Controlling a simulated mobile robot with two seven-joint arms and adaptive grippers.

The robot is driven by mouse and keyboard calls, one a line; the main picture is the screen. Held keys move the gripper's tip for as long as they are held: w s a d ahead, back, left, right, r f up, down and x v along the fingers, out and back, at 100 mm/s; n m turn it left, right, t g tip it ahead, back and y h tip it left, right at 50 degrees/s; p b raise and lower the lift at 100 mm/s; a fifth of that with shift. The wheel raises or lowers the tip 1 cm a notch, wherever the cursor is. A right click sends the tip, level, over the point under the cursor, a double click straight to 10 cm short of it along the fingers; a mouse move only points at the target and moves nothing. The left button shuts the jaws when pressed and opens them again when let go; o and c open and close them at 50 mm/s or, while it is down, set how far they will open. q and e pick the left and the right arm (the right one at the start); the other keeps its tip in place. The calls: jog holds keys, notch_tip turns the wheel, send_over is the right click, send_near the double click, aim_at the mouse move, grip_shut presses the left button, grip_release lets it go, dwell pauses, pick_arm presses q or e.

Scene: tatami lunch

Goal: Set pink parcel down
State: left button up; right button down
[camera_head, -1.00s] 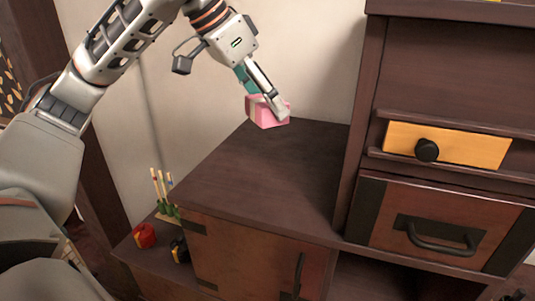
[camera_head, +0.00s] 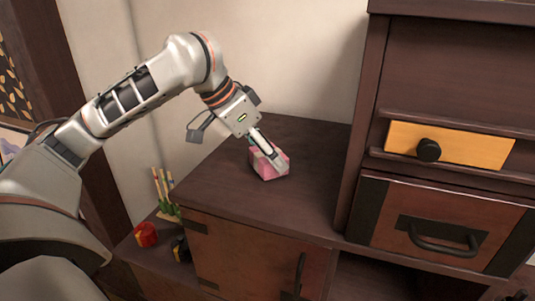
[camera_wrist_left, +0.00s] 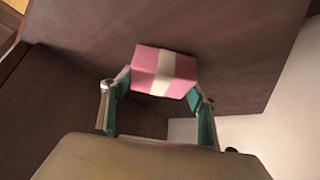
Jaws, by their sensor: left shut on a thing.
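The pink parcel (camera_head: 268,164) with a pale band is at the top of the dark wooden cabinet (camera_head: 225,190). My left gripper (camera_head: 266,152) is shut on the parcel from above. In the left wrist view, the parcel (camera_wrist_left: 163,72) sits between the two teal-padded fingers (camera_wrist_left: 158,105), with the dark wooden surface beyond it. The parcel looks at or just above the cabinet top; I cannot tell whether it touches. My right gripper is in neither view.
A taller dark cabinet with a yellow drawer front (camera_head: 450,145) stands at the right. A red object (camera_head: 146,234) and colored sticks (camera_head: 162,188) are on a lower shelf at the left. The cabinet top around the parcel is clear.

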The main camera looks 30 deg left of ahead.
pick_arm(q)
jog(key=shift+f, duration=0.25)
jog(key=o, duration=1.2)
jog(key=v, duration=1.2)
jog(key=shift+r, duration=0.1)
jog(key=shift+s, duration=0.1)
